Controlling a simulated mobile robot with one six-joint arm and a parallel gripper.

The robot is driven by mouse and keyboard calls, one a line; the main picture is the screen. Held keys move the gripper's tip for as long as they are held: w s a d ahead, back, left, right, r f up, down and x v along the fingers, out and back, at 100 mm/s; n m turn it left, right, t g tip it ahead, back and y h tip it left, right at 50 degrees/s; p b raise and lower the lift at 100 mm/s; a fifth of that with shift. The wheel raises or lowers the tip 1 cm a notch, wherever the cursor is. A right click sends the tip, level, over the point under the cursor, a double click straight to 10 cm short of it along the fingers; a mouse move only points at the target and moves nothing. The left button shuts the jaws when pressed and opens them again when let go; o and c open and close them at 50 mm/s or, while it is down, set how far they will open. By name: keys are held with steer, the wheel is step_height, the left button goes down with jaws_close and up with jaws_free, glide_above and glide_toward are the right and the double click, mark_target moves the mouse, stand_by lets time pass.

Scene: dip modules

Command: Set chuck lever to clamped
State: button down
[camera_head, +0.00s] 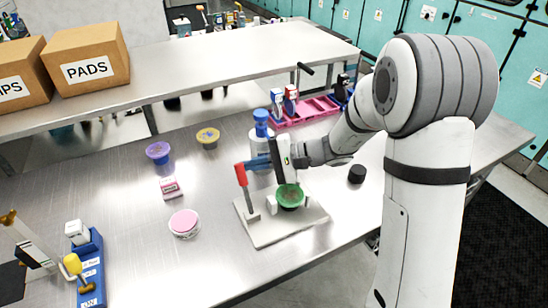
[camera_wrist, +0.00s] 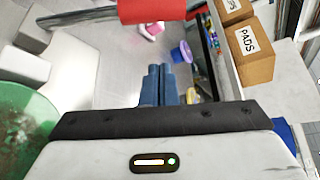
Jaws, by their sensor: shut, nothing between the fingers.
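The chuck lever (camera_head: 241,174) has a red grip on a grey metal arm and stands nearly upright, leaning a little left, at the left of a pale base plate (camera_head: 262,236). A green round part (camera_head: 290,196) sits between white blocks on that plate. My gripper (camera_head: 250,163) is shut and empty, its blue fingers pointing left beside the red grip. I cannot tell whether they touch it. In the wrist view the shut fingers (camera_wrist: 157,80) point toward the red grip (camera_wrist: 158,10), which crosses the top. The green part (camera_wrist: 22,125) is at the left edge there.
A blue-capped bottle (camera_head: 261,130) stands behind my gripper. A pink rack (camera_head: 305,110) is at the back. A pink round container (camera_head: 184,223), purple cup (camera_head: 158,152) and yellow cup (camera_head: 208,138) stand to the left. A blue switch block (camera_head: 90,265) is at front left.

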mark_target(245, 188)
steer(key=shift+s+a+r, duration=0.25)
steer(key=shift+s+a, duration=0.1)
steer(key=shift+s+d+r+p, duration=0.25)
steer(key=shift+s+r+p, duration=0.1)
steer(key=shift+s, duration=0.35)
steer(key=shift+s+d+r+p, duration=0.25)
steer(key=shift+s+r, duration=0.05)
steer(key=shift+s, duration=0.35)
